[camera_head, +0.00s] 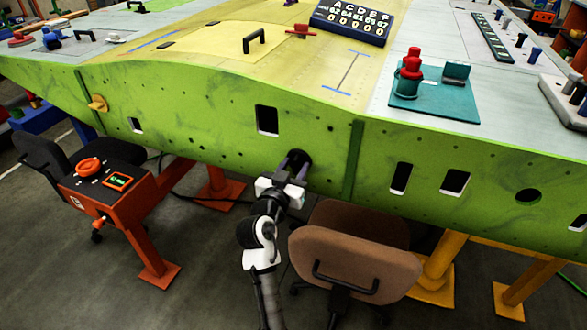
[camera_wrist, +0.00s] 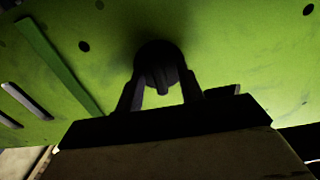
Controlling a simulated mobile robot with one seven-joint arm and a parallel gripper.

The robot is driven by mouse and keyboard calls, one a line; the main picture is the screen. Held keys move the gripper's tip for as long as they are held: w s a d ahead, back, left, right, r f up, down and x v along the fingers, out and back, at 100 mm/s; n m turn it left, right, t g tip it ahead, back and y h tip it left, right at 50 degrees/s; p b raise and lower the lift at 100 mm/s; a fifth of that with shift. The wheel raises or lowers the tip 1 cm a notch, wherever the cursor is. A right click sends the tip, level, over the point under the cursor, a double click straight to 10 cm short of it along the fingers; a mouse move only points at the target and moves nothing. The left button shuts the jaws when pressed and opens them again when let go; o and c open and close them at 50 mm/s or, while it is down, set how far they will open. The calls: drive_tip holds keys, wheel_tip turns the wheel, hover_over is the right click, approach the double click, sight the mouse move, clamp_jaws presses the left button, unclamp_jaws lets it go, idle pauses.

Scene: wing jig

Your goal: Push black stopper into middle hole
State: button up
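The black stopper (camera_head: 300,158) is at the round middle hole in the green wing panel (camera_head: 225,110), between a rectangular opening and a dark green vertical strip. In the wrist view the stopper (camera_wrist: 158,60) is a dark disc with a narrow grip pointing towards me. It covers the hole; how deep it sits is too dark to tell. My gripper (camera_head: 293,165) is up against the panel there. In the wrist view its fingers (camera_wrist: 162,88) stand apart on either side of the stopper's grip, with gaps visible between; contact with the disc's rim is unclear.
A brown chair (camera_head: 355,250) stands just right of my arm, below the panel. An orange stand (camera_head: 125,205) with a control box is at the left. Rectangular cut-outs (camera_head: 266,120) and another round hole (camera_head: 528,196) mark the panel. Yellow supports (camera_head: 438,268) stand at the right.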

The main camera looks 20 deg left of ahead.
drive_tip(key=shift+s+f, duration=0.1)
drive_tip(key=shift+s, duration=0.25)
drive_tip(key=s+b, duration=0.4)
drive_tip(key=s, duration=0.9)
drive_tip(key=shift+a, duration=0.25)
drive_tip(key=shift+r, duration=0.2)
